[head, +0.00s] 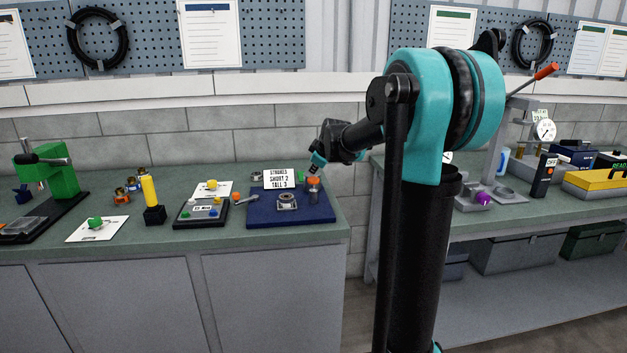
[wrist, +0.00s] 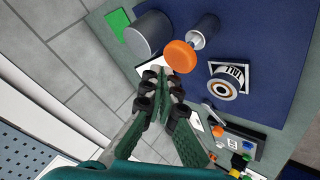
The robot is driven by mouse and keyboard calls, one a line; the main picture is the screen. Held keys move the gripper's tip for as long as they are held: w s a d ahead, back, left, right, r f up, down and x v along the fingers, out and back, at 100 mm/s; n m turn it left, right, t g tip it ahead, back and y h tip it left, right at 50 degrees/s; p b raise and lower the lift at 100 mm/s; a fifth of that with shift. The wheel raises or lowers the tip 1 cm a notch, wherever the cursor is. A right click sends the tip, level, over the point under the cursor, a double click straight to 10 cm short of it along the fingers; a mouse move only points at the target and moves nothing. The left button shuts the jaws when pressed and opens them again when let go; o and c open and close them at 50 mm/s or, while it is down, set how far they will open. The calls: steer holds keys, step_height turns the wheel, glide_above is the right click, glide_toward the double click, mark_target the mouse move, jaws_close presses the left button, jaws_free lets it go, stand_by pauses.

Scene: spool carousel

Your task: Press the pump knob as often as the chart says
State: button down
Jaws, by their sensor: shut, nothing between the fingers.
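The pump has an orange knob (head: 313,181) on a grey body, at the right of a dark blue mat (head: 262,217). In the wrist view the orange knob (wrist: 180,56) lies just beyond my fingertips, with no clear contact. The white chart (head: 278,179) reads "STROKES SHORT 2 TALL 3". A round ringed part (wrist: 223,88) sits on the mat beside a label (wrist: 238,72) reading "TALL"; it also shows in the head view (head: 287,203). My gripper (head: 316,165) is above the knob; its fingers (wrist: 162,85) are shut and empty.
A grey cylinder (wrist: 148,34) and a green block (wrist: 117,24) stand near the pump. Left on the bench are a tray with small parts (head: 202,213), a yellow post (head: 149,190) and a green press (head: 52,172). A gap separates this bench from the right one.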

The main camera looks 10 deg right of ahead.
mark_target(313, 178)
steer(key=shift+f, duration=0.1)
stand_by(0.4)
steer(key=shift+f, duration=0.3)
steer(key=shift+f, duration=1.25)
stand_by(1.4)
steer(key=shift+r, duration=1.65)
steer(key=shift+r, duration=2.5)
